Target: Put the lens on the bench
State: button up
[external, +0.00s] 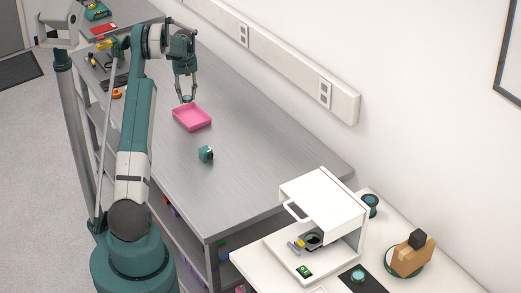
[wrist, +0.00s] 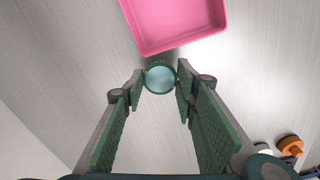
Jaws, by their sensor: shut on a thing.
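The lens (wrist: 160,78) is a small round pale-blue glass in a dark green rim. My gripper (wrist: 160,79) is shut on it, with one fingertip on each side of its rim. In the external view my gripper (external: 187,97) points down over the grey metal bench (external: 250,165), just behind the pink tray. The lens is too small there to see clearly, and I cannot tell how far it is above the bench. In the wrist view the bare bench surface (wrist: 60,60) shows around the lens.
The pink tray (external: 192,122) is empty and close to the lens; it also shows in the wrist view (wrist: 180,42). A teal object (external: 206,154) stands on the bench. An orange item (wrist: 290,145) lies to one side. A white instrument (external: 322,200) stands on a side table. Mid-bench is clear.

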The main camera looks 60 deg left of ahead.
aim_at(191, 99)
notch_tip(191, 99, up, 8)
jog(key=shift+f, duration=0.2)
jog(key=shift+d, duration=0.1)
dwell(0.9)
jog(key=w+d+m+b, duration=0.15)
jog(key=w+d, duration=0.55)
jog(key=d, duration=0.8)
jog(key=w+d+f+m+b, duration=0.1)
jog(key=w+d+m, duration=0.2)
jog(key=w+d, duration=0.8)
jog(key=w+d+m+b, duration=0.2)
jog(key=w+d+m, duration=0.1)
jog(key=d, duration=1.6)
jog(key=s+d+f+m+b, duration=0.1)
jog(key=s+d+m, duration=0.1)
jog(key=d, duration=1.3)
jog(key=s+d+f+m+b, duration=0.1)
jog(key=s+d+m, duration=0.1)
jog(key=d, duration=1.4)
jog(key=s+d+f+m+b, duration=0.1)
jog(key=s+d+m, duration=0.2)
jog(key=d, duration=1.2)
jog(key=shift+s+d, duration=0.15)
jog(key=shift+s, duration=0.25)
jog(key=shift+r, duration=0.1)
